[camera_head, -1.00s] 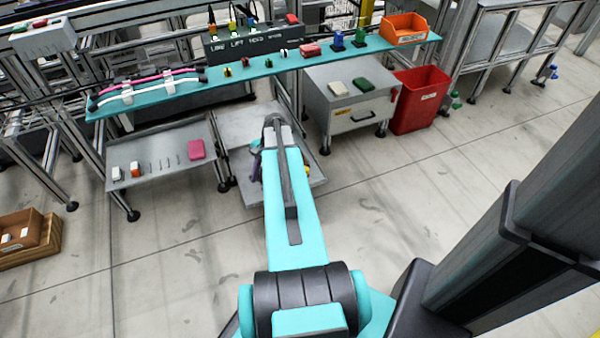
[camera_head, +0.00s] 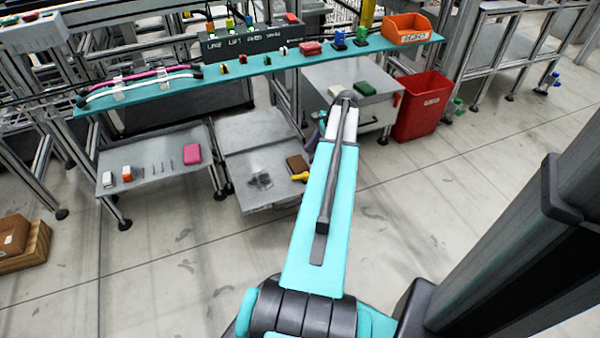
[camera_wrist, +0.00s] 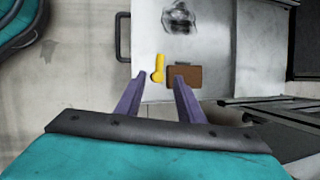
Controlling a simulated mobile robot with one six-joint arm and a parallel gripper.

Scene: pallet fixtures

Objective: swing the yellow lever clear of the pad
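The yellow lever (camera_head: 300,177) is at the right edge of a low grey table, close to the brown pad (camera_head: 297,164). In the wrist view the lever (camera_wrist: 159,63) stands along the left side of the pad (camera_wrist: 185,76), with a narrow gap visible between them. My gripper (camera_wrist: 160,77) is open, with its two purple fingers spread. Its tips appear on either side of the lever's lower end and part of the pad, nearer the camera; contact is not visible. In the head view my arm hides most of the gripper.
The low grey table (camera_head: 250,140) has a dark smudged patch. A tray table (camera_head: 155,190) with small parts stands left. A grey drawer cabinet (camera_head: 375,105) and red bin (camera_head: 422,103) stand right. A teal shelf (camera_head: 280,62) runs behind. The front floor is open.

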